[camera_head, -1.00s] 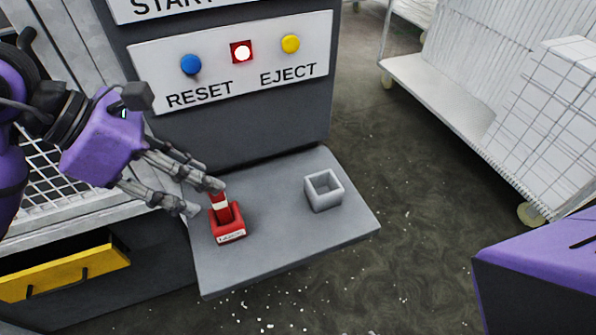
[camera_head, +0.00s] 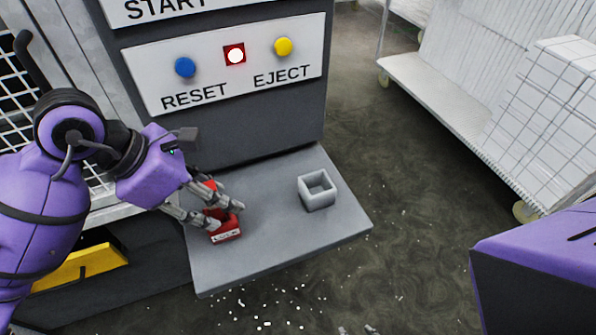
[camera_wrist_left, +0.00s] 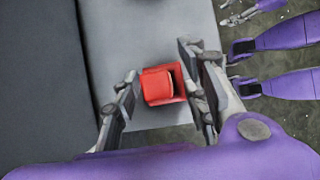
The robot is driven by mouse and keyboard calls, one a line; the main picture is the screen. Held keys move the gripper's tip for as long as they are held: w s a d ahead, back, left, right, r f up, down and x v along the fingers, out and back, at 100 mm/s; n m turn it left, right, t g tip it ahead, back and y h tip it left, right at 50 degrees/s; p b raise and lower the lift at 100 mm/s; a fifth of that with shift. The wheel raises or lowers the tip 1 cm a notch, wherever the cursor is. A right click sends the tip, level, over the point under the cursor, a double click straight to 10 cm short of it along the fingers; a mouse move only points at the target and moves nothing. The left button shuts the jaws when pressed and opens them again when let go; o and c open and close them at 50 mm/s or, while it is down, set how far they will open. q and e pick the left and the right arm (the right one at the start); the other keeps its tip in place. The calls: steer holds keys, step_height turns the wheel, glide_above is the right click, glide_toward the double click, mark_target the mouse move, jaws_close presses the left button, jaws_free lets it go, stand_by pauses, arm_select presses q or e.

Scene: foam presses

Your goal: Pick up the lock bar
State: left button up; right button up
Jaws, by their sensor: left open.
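The lock bar (camera_head: 210,185), red with a white band in the earlier head view, stands upright in a red labelled holder (camera_head: 227,237) on the grey shelf. In the left wrist view the bar (camera_wrist_left: 157,87) shows from above as a red block, with the holder's rim (camera_wrist_left: 181,84) beside it. My left gripper (camera_head: 227,214) is open, with its fingers on either side of the bar. The fingers hide much of the bar in the head view, and I cannot tell whether they touch it. Fingertips of my right gripper (camera_head: 357,330) show at the bottom edge of the head view.
An empty grey square holder (camera_head: 317,190) stands on the shelf (camera_head: 275,245), right of the red one. The press panel with blue (camera_head: 185,67), lit red (camera_head: 235,55) and yellow (camera_head: 283,47) buttons rises behind. A white wire cart (camera_head: 470,110) stands at the right.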

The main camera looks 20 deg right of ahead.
arm_select(q)
jaws_close()
stand_by(0.3)
